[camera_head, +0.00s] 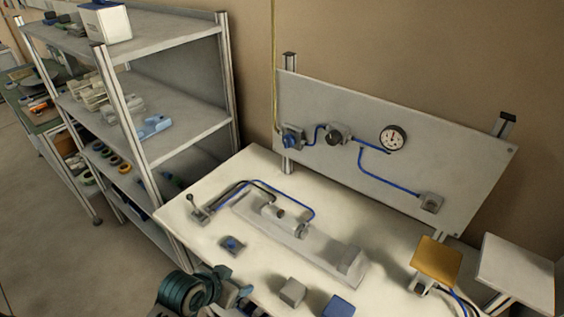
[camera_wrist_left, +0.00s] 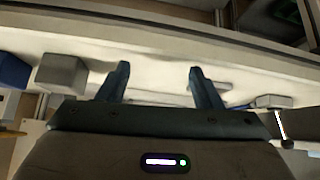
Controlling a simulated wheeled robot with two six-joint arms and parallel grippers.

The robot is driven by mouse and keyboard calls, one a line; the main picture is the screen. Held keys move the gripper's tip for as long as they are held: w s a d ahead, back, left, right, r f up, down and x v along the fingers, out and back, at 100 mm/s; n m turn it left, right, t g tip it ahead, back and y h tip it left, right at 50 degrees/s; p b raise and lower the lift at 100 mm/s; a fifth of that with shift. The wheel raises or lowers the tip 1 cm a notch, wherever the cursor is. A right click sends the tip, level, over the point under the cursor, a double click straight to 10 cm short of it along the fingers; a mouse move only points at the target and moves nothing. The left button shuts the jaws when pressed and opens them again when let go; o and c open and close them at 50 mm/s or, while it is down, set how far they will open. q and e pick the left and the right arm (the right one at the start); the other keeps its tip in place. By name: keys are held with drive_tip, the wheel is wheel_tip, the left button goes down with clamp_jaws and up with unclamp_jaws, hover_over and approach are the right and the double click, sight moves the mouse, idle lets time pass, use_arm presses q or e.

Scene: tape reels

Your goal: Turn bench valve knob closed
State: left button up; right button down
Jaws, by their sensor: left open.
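A small grey block with a round blue knob (camera_head: 231,244) sits on the front left of the bench top (camera_head: 185,215). A hand-lever valve (camera_head: 197,208) stands at the bench's left corner. A blue-bodied valve (camera_head: 292,138) and a dark round knob (camera_head: 338,133) are on the upright grey panel (camera_head: 300,105); I cannot tell which one the task means. My left gripper (camera_head: 243,292) is at the bench's front edge, below the blue knob in the head view and apart from it. In the left wrist view its fingers (camera_wrist_left: 160,70) are spread with nothing between them. My right gripper is out of view.
A grey block (camera_head: 292,291) and a blue block (camera_head: 339,307) lie right of my left gripper. A long grey fixture (camera_head: 318,248) with blue tubing crosses the bench. A gauge (camera_head: 393,138) is on the panel. A shelf rack (camera_head: 175,100) stands left.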

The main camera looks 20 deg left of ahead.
use_arm(q)
drive_tip(key=w+d+r+t+h, duration=0.1)
drive_tip(key=w+r+t+h, duration=0.35)
drive_tip(key=w, duration=1.15)
drive_tip(key=n+t, duration=0.1)
drive_tip(key=t, duration=0.4)
approach(285, 143)
drive_tip(key=shift+y, duration=0.25)
drive_tip(key=p+x, duration=0.3)
drive_tip(key=x, duration=0.6)
drive_tip(key=shift+d+r, duration=0.1)
drive_tip(key=shift+d, duration=0.05)
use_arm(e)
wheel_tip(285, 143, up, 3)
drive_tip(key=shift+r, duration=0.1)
use_arm(q)
drive_tip(key=shift+c, duration=0.2)
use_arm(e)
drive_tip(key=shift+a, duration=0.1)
use_arm(q)
drive_tip(key=c, duration=0.9)
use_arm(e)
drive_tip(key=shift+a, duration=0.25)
